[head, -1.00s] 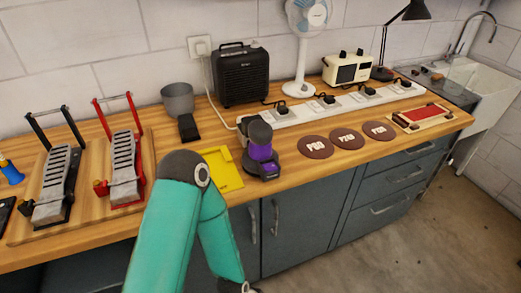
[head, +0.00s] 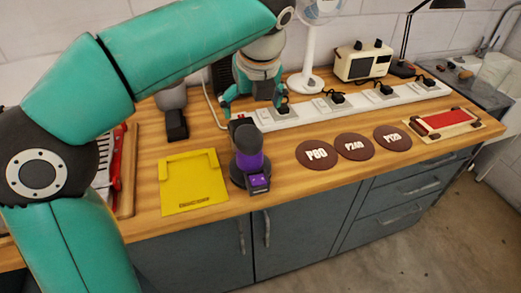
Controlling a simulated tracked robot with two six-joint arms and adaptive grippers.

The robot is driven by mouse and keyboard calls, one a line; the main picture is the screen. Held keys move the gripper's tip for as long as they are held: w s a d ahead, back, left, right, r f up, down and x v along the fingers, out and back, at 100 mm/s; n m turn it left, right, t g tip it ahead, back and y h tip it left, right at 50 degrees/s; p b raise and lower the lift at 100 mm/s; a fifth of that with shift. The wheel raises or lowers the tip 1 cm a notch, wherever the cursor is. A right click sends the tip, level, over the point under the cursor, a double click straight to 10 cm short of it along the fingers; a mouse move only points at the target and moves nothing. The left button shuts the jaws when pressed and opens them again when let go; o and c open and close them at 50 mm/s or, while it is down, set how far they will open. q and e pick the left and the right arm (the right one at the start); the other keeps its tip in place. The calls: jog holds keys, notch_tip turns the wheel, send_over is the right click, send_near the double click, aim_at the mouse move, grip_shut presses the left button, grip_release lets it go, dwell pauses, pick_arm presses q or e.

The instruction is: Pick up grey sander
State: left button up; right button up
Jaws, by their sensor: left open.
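The grey sander (head: 247,141) stands upright on the wooden bench, right of a yellow plate. It has a dark grey top and base with a purple band and a purple front part. My left gripper (head: 253,104) points down, open and empty, behind and above the sander in the picture, in front of the black heater. Its fingers appear apart from the sander. My right gripper is not in view.
A white power strip (head: 345,102) with several plugs runs along the back. Three brown sanding discs (head: 317,155) lie right of the sander. The yellow plate (head: 193,180) lies left of it. A white fan (head: 306,82) stands behind.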

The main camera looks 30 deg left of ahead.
aim_at(246, 131)
pick_arm(q)
jog(key=x, duration=0.3)
jog(key=b+x, duration=0.1)
jog(key=x, duration=0.6)
jog(key=shift+w+a+b, duration=0.1)
jog(key=shift+a+b, duration=0.25)
jog(key=shift+d+x, duration=0.2)
jog(key=shift+x, duration=1.25)
jog(key=shift+d+x, duration=0.2)
jog(key=shift+x, duration=1.2)
jog(key=shift+w+f, duration=0.1)
jog(key=c, duration=1.3)
jog(key=shift+w+a, duration=0.1)
jog(key=shift+c, duration=0.6)
jog(key=shift+r, duration=0.25)
